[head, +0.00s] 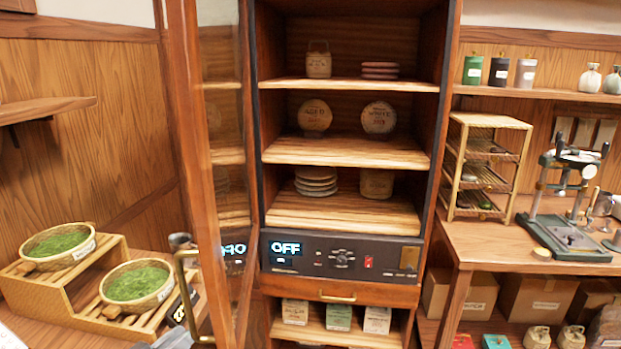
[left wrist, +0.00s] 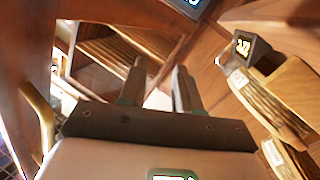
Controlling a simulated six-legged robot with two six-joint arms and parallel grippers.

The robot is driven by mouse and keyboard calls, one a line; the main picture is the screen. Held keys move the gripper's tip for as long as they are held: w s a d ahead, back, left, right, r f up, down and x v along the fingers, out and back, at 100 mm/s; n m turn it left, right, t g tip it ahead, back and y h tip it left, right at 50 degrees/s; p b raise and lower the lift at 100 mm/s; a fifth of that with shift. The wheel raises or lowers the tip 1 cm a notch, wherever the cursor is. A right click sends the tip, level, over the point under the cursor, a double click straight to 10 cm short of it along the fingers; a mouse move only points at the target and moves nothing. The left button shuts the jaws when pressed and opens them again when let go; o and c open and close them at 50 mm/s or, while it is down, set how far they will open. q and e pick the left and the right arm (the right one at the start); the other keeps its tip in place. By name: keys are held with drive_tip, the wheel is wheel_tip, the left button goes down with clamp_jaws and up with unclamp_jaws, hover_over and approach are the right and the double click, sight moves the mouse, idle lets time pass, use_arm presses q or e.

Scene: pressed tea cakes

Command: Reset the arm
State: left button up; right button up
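My left gripper (left wrist: 158,68) shows in the left wrist view with its two dark fingers apart and nothing visible between them. In the head view only a small grey part of my left arm shows at the bottom edge, left of the cabinet door. A brass door handle (left wrist: 38,115) is left of the gripper in the wrist view, apart from the fingers. The same handle (head: 184,290) shows on the open glass door (head: 222,150) in the head view. My right gripper is in neither view.
The cabinet shelves (head: 345,151) hold tea cakes and wrapped items above a control panel (head: 340,257) reading OFF. Baskets of green leaves (head: 138,310) stand on a stepped wooden rack at left. A side table (head: 480,238) carries a bamboo rack (head: 458,160) and a press (head: 565,235).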

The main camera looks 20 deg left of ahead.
use_arm(q)
drive_tip(key=s+d+f+n+g, duration=0.1)
drive_tip(key=s+d+f+g, duration=0.2)
drive_tip(key=d+f+g, duration=1.15)
drive_tip(key=s+d+f+m+g+h, duration=0.1)
drive_tip(key=s+d+f+g, duration=0.1)
drive_tip(key=s+d+f, duration=1.3)
drive_tip(key=shift+s+p, duration=0.3)
drive_tip(key=shift+s, duration=0.15)
